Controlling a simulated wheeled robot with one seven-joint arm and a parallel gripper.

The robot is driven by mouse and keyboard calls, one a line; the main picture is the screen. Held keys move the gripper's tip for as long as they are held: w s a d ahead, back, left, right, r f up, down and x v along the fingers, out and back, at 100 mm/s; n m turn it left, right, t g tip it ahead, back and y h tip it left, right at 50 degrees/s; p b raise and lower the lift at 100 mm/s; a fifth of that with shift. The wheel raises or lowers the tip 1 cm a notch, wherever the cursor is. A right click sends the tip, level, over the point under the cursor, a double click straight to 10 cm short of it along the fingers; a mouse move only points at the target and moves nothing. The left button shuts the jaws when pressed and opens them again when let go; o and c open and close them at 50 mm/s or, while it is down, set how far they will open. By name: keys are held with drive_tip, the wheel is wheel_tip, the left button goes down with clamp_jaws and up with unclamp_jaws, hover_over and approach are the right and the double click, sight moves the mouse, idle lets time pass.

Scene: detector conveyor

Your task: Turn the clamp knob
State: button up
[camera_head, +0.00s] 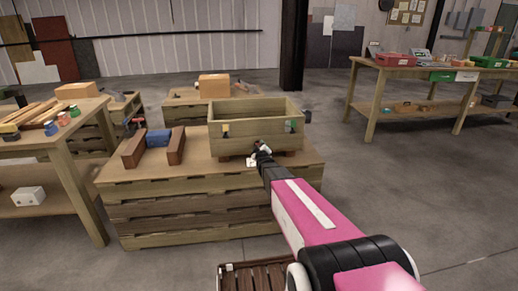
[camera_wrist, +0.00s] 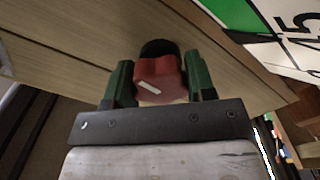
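The clamp knob (camera_wrist: 160,80) is red with a white mark line and a black round part behind it, seen in the wrist view against a wooden plank face. The mark line is tilted. In the head view my gripper (camera_head: 262,152) is at the front of a wooden box (camera_head: 255,142), and the knob is hidden there.
The box stands on a pallet-built bench (camera_head: 200,181) with brown blocks and a blue piece (camera_head: 158,138) at left. A green and white panel (camera_wrist: 262,25) is close at upper right in the wrist view. Other tables (camera_head: 455,72) stand apart, with open floor at right.

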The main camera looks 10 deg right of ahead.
drive_tip(key=shift+m, duration=0.3)
drive_tip(key=shift+m, duration=2.6)
drive_tip(key=o, duration=0.9)
drive_tip(key=s, duration=1)
drive_tip(key=shift+s, duration=0.4)
